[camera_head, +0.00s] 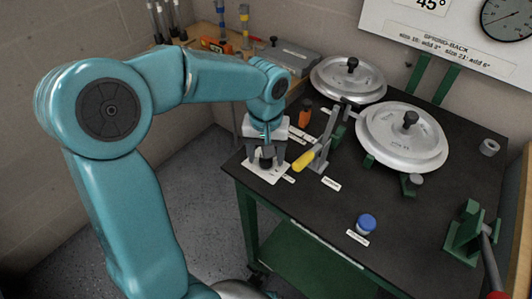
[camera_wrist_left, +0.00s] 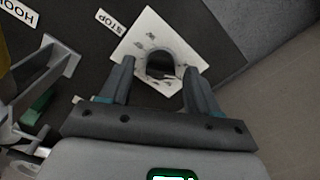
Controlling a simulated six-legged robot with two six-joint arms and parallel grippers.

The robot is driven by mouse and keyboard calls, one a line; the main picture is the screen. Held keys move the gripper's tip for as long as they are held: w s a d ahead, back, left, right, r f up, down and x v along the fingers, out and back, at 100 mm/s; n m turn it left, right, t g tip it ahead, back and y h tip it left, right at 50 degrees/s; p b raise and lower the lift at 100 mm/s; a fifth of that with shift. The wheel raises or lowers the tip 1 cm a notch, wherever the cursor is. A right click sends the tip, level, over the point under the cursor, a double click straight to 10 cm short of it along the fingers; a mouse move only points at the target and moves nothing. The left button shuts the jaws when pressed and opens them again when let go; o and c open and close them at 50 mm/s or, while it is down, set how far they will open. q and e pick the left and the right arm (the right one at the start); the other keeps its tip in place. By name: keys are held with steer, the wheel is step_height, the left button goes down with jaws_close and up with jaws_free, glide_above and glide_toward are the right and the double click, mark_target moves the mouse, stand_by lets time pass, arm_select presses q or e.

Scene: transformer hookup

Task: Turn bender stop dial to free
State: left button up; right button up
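The stop dial is a black knob (camera_head: 266,162) on a white square plate (camera_head: 256,171) at the table's near left corner. In the left wrist view the dark knob (camera_wrist_left: 160,66) sits in the middle of the marked plate (camera_wrist_left: 150,30), beside a "STOP" label (camera_wrist_left: 113,20). My left gripper (camera_head: 266,158) points down over the plate, its fingers on either side of the knob. In the left wrist view the fingers (camera_wrist_left: 159,72) are spread, with gaps to the knob. The plate's markings are too small to read. My right gripper is in neither view.
A yellow-handled lever (camera_head: 306,159) stands just right of the dial. Two round metal discs (camera_head: 402,136) sit farther back on the black table (camera_head: 310,205). A blue-capped jar (camera_head: 366,224) stands near the front edge. A green vise-like fixture (camera_head: 465,232) is at right.

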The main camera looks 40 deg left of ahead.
arm_select(q)
step_height(320, 180, up, 16)
steer(key=p, duration=0.3)
stand_by(0.3)
steer(key=shift+s+r, duration=0.1)
steer(key=shift+r, duration=0.05)
stand_by(0.3)
